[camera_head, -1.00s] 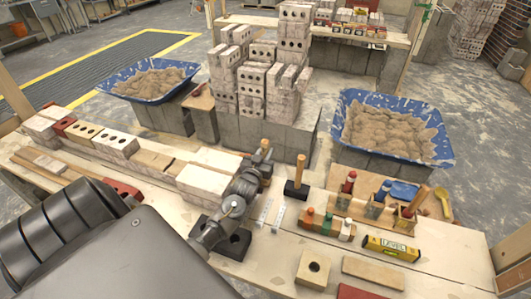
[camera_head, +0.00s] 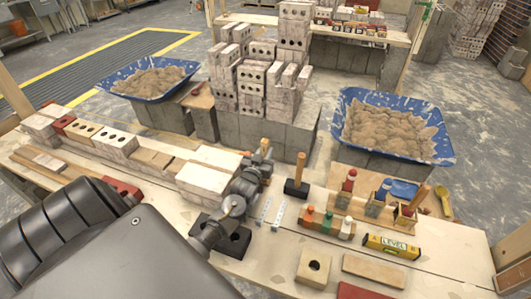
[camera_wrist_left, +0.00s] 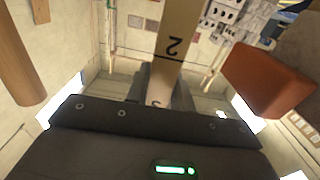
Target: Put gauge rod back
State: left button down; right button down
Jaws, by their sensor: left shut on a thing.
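The gauge rod (camera_wrist_left: 175,45) is a pale flat stick with black numbers, a "2" among them. In the left wrist view it runs from the top edge down to my left gripper (camera_wrist_left: 163,88), which is shut on it. In the head view my left gripper (camera_head: 256,170) is over the bench between the pale bricks and the black-headed mallet (camera_head: 296,187). I cannot make out the rod clearly there. A black block with holes (camera_head: 236,242) lies below my left wrist. My right gripper is not in view.
A row of bricks (camera_head: 118,143) runs along the bench's left side. To the right stand coloured pegs (camera_head: 327,222), a tool rack (camera_head: 375,205) and a yellow level (camera_head: 391,246). Blue mortar tubs (camera_head: 447,152) stand beyond. A reddish block (camera_wrist_left: 265,77) is close by in the wrist view.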

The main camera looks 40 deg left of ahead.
pick_arm(q)
jog(key=shift+f, duration=0.15)
jog(key=c, duration=1.3)
grip_release()
jog(key=shift+o, duration=0.9)
jog(key=b+v, duration=0.1)
jog(key=v, duration=1)
jog(key=shift+w, duration=0.1)
